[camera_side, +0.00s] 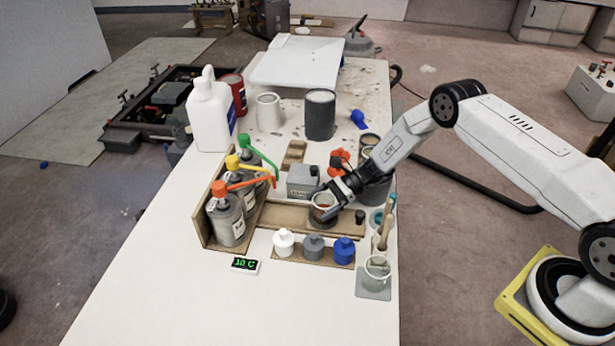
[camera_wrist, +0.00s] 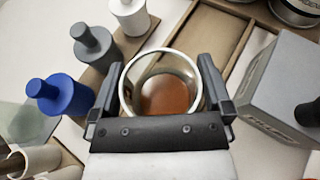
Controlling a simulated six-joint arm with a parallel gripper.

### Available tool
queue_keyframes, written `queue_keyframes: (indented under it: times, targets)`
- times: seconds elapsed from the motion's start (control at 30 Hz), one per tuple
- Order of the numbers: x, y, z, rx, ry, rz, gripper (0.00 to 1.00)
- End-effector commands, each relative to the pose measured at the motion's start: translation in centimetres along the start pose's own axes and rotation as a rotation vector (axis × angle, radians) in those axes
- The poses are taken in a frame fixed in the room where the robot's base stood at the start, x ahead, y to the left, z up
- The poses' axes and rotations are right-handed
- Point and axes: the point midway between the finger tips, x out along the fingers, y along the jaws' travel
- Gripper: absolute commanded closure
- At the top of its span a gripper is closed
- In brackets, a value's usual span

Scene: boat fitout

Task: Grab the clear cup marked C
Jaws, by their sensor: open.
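A clear cup (camera_side: 322,213) with reddish-brown material at its bottom stands in the wooden station's front part. In the wrist view the cup (camera_wrist: 165,95) lies between the two fingers of my gripper (camera_wrist: 158,66). My gripper (camera_side: 325,196) is open, with one finger on each side of the cup. The fingers are close to the cup wall; I cannot tell whether they touch it. No letter C can be read on it. Another clear cup (camera_side: 377,268) stands on a grey pad at the table's front right.
White, grey and blue small bottles (camera_side: 313,245) stand in a row in front. Pump bottles (camera_side: 228,222) with coloured spouts stand left. A grey box (camera_side: 302,182) is close behind the cup. The table's front left (camera_side: 160,280) is clear.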

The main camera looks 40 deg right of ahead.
Motion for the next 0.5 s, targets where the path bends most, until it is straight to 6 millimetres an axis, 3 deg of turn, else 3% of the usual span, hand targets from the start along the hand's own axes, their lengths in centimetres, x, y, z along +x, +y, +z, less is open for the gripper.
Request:
queue_keyframes:
  times: [0.4, 0.5]
  targets:
    - [-0.02, 0.01, -0.01, 0.0, 0.0, 0.0, 0.0]
    - [-0.02, 0.01, -0.01, 0.0, 0.0, 0.0, 0.32]
